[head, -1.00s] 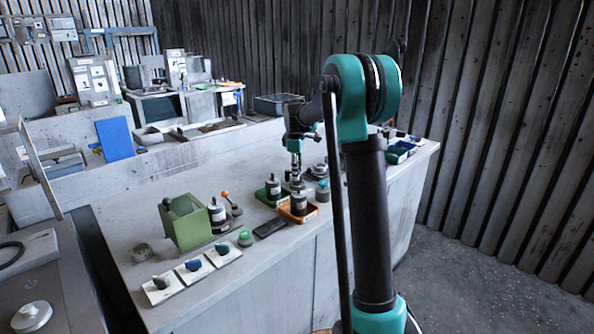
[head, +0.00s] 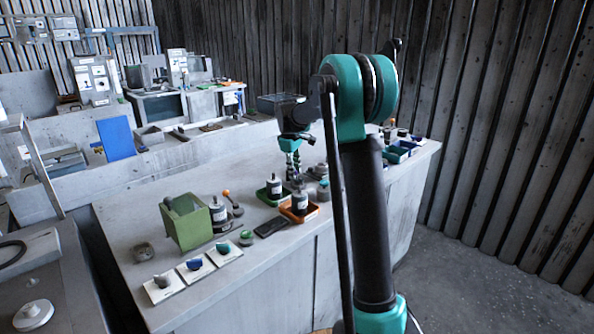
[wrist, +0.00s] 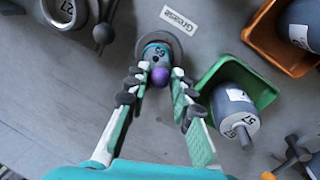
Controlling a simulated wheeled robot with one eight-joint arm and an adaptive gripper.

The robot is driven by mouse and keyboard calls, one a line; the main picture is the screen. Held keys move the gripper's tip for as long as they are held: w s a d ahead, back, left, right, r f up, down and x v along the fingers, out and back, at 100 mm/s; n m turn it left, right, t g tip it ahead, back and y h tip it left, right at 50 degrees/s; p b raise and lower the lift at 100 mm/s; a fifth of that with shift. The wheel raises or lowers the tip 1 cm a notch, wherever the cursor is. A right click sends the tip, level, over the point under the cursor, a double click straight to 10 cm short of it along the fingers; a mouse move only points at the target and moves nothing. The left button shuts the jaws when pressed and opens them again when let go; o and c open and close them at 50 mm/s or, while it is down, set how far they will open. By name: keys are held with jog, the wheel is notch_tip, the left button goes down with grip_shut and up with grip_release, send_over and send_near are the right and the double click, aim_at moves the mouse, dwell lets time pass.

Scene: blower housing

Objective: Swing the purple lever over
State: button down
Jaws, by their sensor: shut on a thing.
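The purple lever shows in the wrist view as a purple ball knob (wrist: 160,77) above a round grey-teal base with a white number label. My gripper (wrist: 159,74) has its two fingertips on either side of the knob, closed on it. The lever's arm is mostly hidden under the knob. In the head view my gripper (head: 291,160) points down at the work table, behind the green and orange trays. The purple lever cannot be made out there.
A green tray (wrist: 208,80) with a grey cylinder (wrist: 236,112) lies close to the right finger. An orange tray (wrist: 262,45) holds another cylinder. A dark ball-topped lever (wrist: 103,33) stands to the left. A printed plate (wrist: 180,18) lies beside the lever base.

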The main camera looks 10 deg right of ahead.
jog(key=a+m, duration=0.1)
jog(key=m, duration=0.1)
jog(key=a+m, duration=0.1)
jog(key=shift+m+g, duration=0.3)
jog(key=shift+m, duration=0.1)
jog(key=a+m, duration=0.2)
jog(key=m, duration=0.1)
jog(key=shift+w+m+g+h, duration=0.15)
jog(key=shift+m+g+h, duration=0.15)
jog(key=shift+h, duration=0.1)
jog(key=m, duration=0.1)
jog(key=w+a+m, duration=0.1)
jog(key=m, duration=0.1)
jog(key=shift+a+m+g, duration=0.15)
jog(key=shift+m+g, duration=0.15)
jog(key=shift+w+a+m+g, duration=0.2)
jog(key=shift+w+a+m, duration=0.1)
jog(key=shift+m, duration=0.65)
jog(key=shift+w+a+m+g, duration=0.2)
jog(key=shift+w+a+m, duration=0.1)
jog(key=shift+m, duration=0.65)
jog(key=c, duration=1.3)
grip_release()
jog(key=shift+c, duration=0.2)
